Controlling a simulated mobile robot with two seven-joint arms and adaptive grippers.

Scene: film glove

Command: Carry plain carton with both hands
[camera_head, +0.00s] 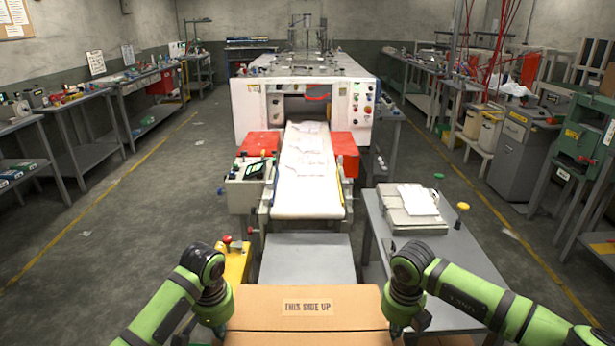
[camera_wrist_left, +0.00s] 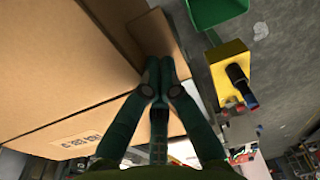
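The plain carton (camera_head: 262,301) is at the bottom centre of the head view, directly in front of me, and reads THIS SIDE UP on top. Its lower part is cut off. It fills the left of the left wrist view (camera_wrist_left: 60,60). My left gripper (camera_wrist_left: 159,76) has its fingers nearly together on a brown side flap (camera_wrist_left: 160,40) of the carton. In the head view my left wrist is at the carton's left edge, and its fingertips are hidden. My right gripper (camera_head: 408,326) is at the carton's right edge; its fingers are not clearly visible.
A grey platform (camera_head: 306,258) stands just beyond the carton, before a white conveyor (camera_head: 309,195) and its machine. A yellow box (camera_head: 236,262) is close on the left. A grey side table (camera_head: 450,255) is on the right. Floor is open on the left.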

